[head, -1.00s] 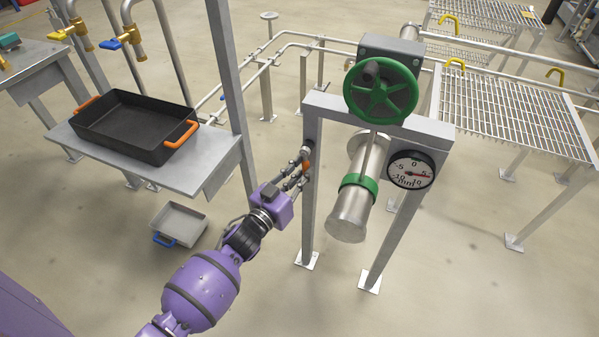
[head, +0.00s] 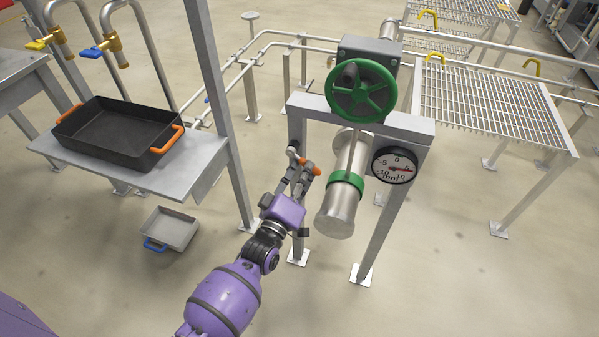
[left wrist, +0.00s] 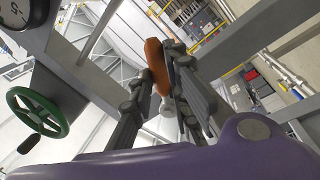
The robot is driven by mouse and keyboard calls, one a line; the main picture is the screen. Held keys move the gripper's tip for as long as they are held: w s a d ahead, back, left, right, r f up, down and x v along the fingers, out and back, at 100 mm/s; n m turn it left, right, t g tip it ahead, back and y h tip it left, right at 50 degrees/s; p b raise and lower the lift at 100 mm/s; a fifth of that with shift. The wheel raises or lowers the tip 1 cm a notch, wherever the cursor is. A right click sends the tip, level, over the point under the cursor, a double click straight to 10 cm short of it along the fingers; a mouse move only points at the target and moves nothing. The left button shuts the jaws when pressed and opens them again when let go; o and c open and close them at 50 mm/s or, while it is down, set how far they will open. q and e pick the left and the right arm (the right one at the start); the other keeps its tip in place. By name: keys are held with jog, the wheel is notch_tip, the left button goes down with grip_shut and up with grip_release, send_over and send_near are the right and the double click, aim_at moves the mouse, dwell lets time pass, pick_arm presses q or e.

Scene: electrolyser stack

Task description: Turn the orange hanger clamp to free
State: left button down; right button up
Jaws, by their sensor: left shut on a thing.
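The orange hanger clamp (head: 310,167) is on the left post of the grey frame, left of the metal cylinder. In the left wrist view the orange clamp (left wrist: 157,65) stands long and narrow between the fingers. My left gripper (head: 302,172) is shut on it; the fingers hide part of it in the head view. The left fingers (left wrist: 165,80) also show in the left wrist view. The right gripper is in neither view.
The frame carries a green handwheel (head: 361,90), a round gauge (head: 394,165) and a cylinder with a green band (head: 345,181). A black tray (head: 118,128) with orange handles rests on a shelf at left. A small grey tray (head: 171,229) is on the floor.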

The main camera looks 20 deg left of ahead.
pick_arm(q)
jog(key=shift+d+r+n+t+y+p, duration=0.15)
jog(key=shift+r+n+y, duration=0.3)
jog(key=shift+n, duration=0.9)
jog(key=shift+d+r+n+t+y+p, duration=0.1)
jog(key=shift+d+r+n+y, duration=0.3)
jog(key=shift+n, duration=0.9)
jog(key=shift+d+r+n+t+y+p, duration=0.15)
jog(key=shift+r+n, duration=0.5)
jog(key=shift+n, duration=0.7)
jog(key=shift+a, duration=0.1)
jog(key=c, duration=1.7)
grip_release()
jog(key=shift+r, duration=0.1)
jog(key=shift+o, duration=0.2)
jog(key=v, duration=1.2)
jog(key=shift+s, duration=0.1)
